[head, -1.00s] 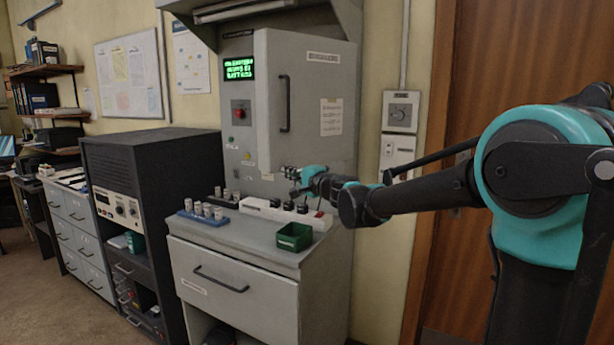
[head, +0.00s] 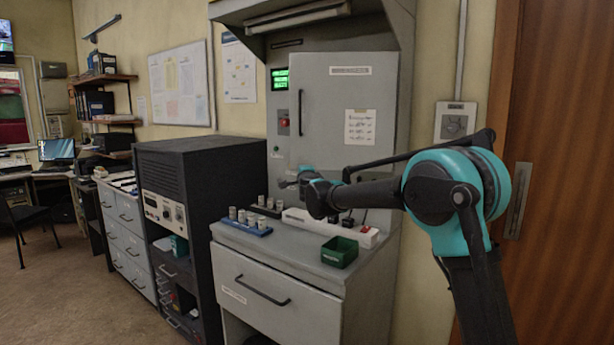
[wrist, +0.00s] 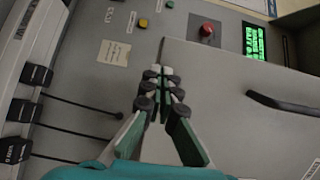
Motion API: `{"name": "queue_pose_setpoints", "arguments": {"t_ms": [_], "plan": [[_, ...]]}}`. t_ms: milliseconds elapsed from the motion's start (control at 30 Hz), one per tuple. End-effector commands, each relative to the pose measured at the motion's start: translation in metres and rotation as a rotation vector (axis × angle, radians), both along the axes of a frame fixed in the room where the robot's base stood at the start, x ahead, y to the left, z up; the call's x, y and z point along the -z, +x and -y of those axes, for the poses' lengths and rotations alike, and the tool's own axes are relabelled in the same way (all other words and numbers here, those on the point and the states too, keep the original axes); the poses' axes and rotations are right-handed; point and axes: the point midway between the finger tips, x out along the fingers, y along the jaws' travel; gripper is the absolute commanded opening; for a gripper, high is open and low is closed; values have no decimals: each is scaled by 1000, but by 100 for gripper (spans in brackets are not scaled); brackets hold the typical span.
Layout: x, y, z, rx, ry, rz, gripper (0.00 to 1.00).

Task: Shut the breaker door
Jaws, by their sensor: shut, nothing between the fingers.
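The breaker door (head: 345,95) is a grey panel with a black vertical handle (head: 300,112), a label and a paper note. In the head view it looks almost flat against the grey cabinet; I cannot tell whether a small gap remains. In the wrist view the door (wrist: 225,90) fills the right side, with its handle (wrist: 285,104) at far right. My gripper (wrist: 160,73) is shut and empty, its tips at the door's edge near a corner. Whether they touch it is unclear. In the head view my gripper (head: 287,180) is small, at the door's lower left.
A counter below holds a green bin (head: 340,252), a blue rack of cylinders (head: 246,222) and a white strip with black knobs and a red switch (head: 366,230). A red button (head: 284,122) and green display (head: 280,78) are left of the door. A black equipment rack (head: 200,170) stands left.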

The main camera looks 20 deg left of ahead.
Motion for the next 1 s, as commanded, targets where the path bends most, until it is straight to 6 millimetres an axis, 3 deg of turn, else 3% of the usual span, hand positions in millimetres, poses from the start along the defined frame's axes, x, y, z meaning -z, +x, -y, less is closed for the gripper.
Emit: {"name": "queue_pose_setpoints", "arguments": {"t_ms": [200,600,1000], "plan": [[1,43,-19,128,0,0,0],[1,111,-33,325,0,0,0],[0,160,-33,386,0,0,0]]}}
